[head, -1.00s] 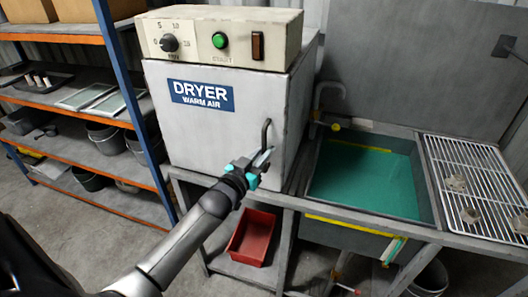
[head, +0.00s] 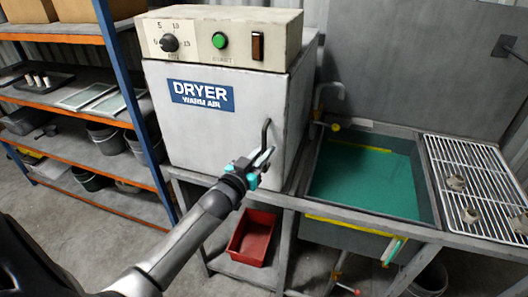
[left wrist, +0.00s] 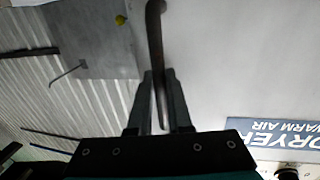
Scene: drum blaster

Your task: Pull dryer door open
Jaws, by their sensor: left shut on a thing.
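The dryer (head: 215,95) is a grey box with a blue "DRYER WARM AIR" label on its front door (head: 210,130). The door looks closed. A dark vertical bar handle (head: 265,135) stands at the door's right side. My left gripper (head: 263,158) is at the lower part of the handle. In the left wrist view its two fingers (left wrist: 160,105) are on either side of the handle (left wrist: 155,40), shut on it. My right gripper is not in view.
A control panel (head: 218,38) with a knob, green button and switch tops the dryer. A sink (head: 365,185) with a green bottom and a wire rack (head: 475,175) are at right. A red bin (head: 252,238) sits below. Shelves (head: 75,110) stand at left.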

